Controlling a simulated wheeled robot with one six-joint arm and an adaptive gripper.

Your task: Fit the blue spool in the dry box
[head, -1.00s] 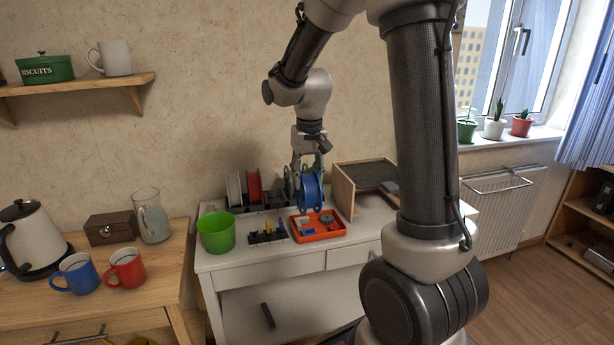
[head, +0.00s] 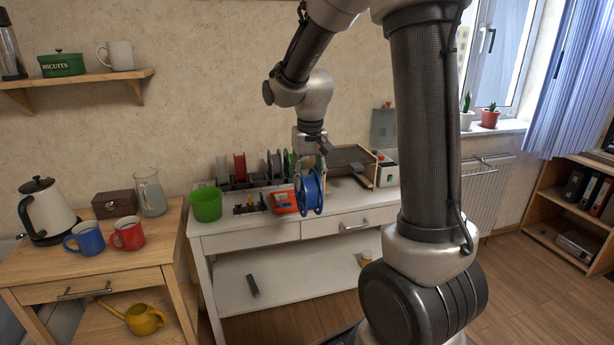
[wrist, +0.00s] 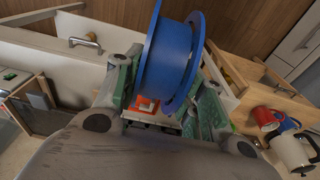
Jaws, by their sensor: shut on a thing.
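The blue spool (head: 309,192) hangs in my gripper (head: 312,168), in front of the white bench's front edge, with its flanges upright. In the wrist view the blue spool (wrist: 170,62) sits between the two green-padded fingers of my gripper (wrist: 170,100), which are shut on it. An open-fronted wooden box (head: 350,165) stands on the bench to the right of the spool; I cannot tell for sure whether it is the dry box. Its inside is only partly visible.
A rack with several spools (head: 240,168) stands at the back of the white bench (head: 270,229). A green bucket (head: 206,205), a tool holder (head: 250,204) and an orange tray (head: 283,201) stand left of the held spool. A wooden table (head: 90,255) with mugs and a kettle is at left.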

